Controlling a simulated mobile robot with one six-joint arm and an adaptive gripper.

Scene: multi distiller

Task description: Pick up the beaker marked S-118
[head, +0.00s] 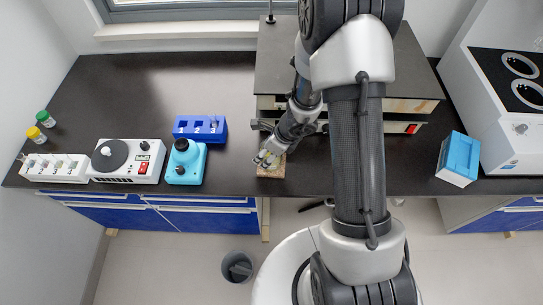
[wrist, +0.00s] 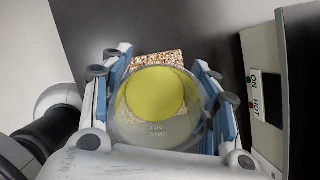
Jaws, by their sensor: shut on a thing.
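My gripper (head: 267,157) is low over the front edge of the bench, beside a speckled pad (head: 272,172). In the wrist view my gripper (wrist: 162,92) has its two blue-padded fingers on either side of a clear round beaker (wrist: 158,132) with yellow contents. The fingers are shut on the beaker. The speckled pad also shows behind it (wrist: 160,60). I cannot tell whether the beaker touches the pad. Faint print shows on the beaker, but I cannot read S-118 on it. In the head view the beaker is too small to make out clearly.
A device with an ON/HOT panel (wrist: 264,100) stands close to the right of my gripper. A teal device (head: 185,165), a blue rack (head: 201,125) and a white stirrer (head: 127,160) stand to the left. A blue box (head: 460,155) is at the right. The back-left bench is clear.

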